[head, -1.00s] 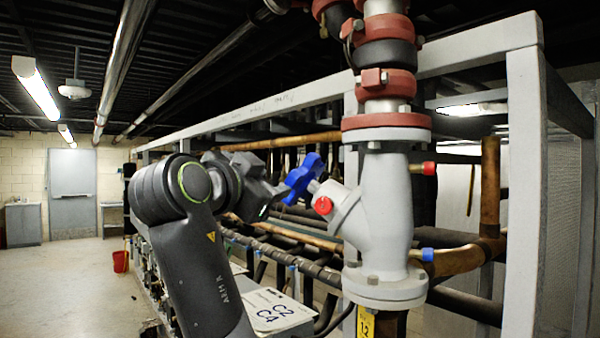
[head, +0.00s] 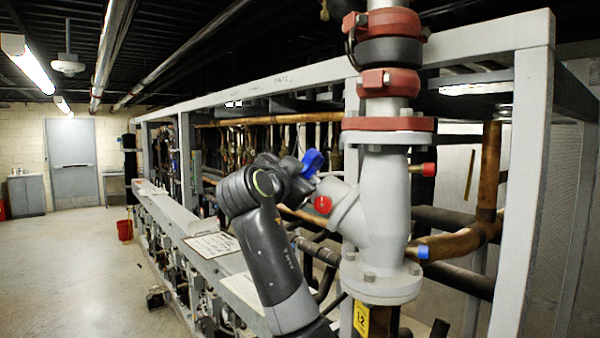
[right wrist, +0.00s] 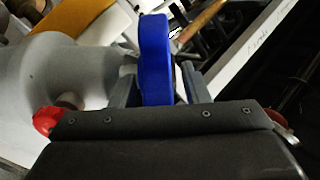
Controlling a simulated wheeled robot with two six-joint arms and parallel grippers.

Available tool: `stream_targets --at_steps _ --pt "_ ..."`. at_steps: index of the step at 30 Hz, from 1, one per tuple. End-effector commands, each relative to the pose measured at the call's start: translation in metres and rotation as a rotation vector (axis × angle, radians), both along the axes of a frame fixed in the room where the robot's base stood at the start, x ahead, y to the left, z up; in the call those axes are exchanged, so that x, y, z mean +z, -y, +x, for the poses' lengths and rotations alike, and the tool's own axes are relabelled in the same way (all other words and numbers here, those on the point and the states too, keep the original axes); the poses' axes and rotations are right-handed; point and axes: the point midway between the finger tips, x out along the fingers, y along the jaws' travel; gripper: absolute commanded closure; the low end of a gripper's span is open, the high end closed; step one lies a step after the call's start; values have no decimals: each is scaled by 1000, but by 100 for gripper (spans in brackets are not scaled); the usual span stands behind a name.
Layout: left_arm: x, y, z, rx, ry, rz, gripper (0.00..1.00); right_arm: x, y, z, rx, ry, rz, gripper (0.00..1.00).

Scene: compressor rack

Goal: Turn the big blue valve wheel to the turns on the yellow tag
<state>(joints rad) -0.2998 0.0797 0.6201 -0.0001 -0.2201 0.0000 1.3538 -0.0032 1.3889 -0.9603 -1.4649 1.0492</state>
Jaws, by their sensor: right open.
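The blue valve wheel (head: 312,162) sits on the left-slanting neck of a grey valve body (head: 380,215) in the head view. In the right wrist view the wheel (right wrist: 156,58) appears edge-on as a thick blue bar. My right gripper (head: 303,172) is at the wheel and partly hides it. Its two open fingers (right wrist: 158,88) stand on either side of the wheel's rim, with a visible gap on the right. The yellow tag (head: 361,318) hangs below the valve flange; its dark print is too small to read surely. My left gripper is out of view.
A red cap (head: 323,204) sits on the valve neck, close to my right gripper. A grey frame post (head: 527,190) stands at right. Copper pipes (head: 455,245) run behind the valve. Open floor (head: 85,270) lies at left.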

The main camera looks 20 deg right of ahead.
Motion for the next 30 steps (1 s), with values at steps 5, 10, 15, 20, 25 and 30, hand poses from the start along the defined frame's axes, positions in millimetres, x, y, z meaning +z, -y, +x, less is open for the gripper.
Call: stream_targets --at_steps 5,10,15,20,25,30 --pt "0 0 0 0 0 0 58 0 0 0 0 0 0 63" --pt "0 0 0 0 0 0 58 0 0 0 0 0 0 86" --pt "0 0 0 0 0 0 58 0 0 0 -1 0 0 100" --pt "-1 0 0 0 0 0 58 1 1 -1 16 -21 22 100" --pt "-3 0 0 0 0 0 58 3 2 -1 73 -85 82 100" --pt "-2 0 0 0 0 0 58 4 3 -1 123 -145 133 100"
